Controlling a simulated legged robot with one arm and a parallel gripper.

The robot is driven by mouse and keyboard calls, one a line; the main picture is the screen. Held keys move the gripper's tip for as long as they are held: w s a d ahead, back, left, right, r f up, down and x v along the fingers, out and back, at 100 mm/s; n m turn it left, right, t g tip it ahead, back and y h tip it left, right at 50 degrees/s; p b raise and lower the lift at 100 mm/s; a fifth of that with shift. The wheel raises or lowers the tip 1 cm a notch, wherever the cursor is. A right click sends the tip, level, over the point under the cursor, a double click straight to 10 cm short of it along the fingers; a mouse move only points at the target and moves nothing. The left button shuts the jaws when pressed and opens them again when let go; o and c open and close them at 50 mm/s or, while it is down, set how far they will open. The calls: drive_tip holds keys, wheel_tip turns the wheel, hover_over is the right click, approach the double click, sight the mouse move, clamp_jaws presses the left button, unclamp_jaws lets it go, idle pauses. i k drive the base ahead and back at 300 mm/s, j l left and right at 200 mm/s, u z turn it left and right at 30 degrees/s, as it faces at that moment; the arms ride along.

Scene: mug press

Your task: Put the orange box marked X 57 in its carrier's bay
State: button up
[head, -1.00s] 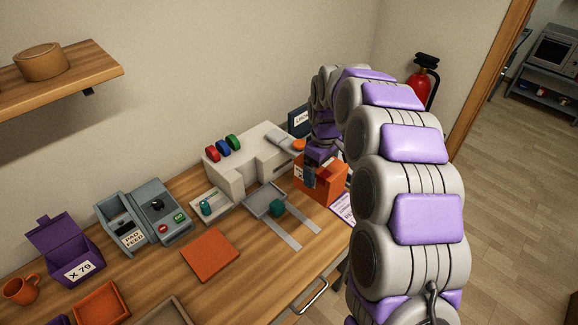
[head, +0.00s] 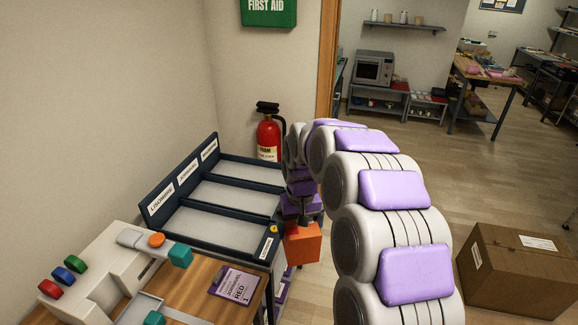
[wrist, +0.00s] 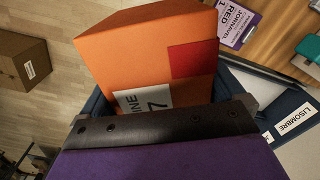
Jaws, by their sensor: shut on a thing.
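My gripper (head: 302,216) is shut on the orange box (head: 303,244) and holds it in the air, just outside the right end of the navy three-bay rack (head: 152,211). In the wrist view the box (wrist: 140,45) fills the upper middle, with a red patch and a white label partly hidden by the gripper's dark bar; "INE" and a "7" show. The rack's bays look empty: near bay (head: 205,232), middle bay (head: 235,197), far bay (head: 250,173). The near sign reads LISOMBRE; the middle one seems to read JORNAVEL. A purple card (head: 236,284) reads JORNAVEL, RED, 1.
The white press (head: 95,275) with coloured knobs and teal parts stands left of the card. A fire extinguisher (head: 268,133) hangs behind the rack. A cardboard box (head: 515,270) sits on the floor at right. Open floor lies right of my arm.

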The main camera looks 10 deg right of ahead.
sight(255, 176)
drive_tip(key=i+l+z, duration=0.15)
drive_tip(key=i, duration=0.3)
drive_tip(key=i+l+z, duration=0.2)
drive_tip(key=i, duration=0.3)
drive_tip(key=i+l+z, duration=0.15)
drive_tip(key=i, duration=0.35)
drive_tip(key=i+l+u, duration=0.1)
drive_tip(key=i+u, duration=0.2)
drive_tip(key=i+l+u, duration=0.3)
drive_tip(key=i+j, duration=0.05)
drive_tip(key=i, duration=0.05)
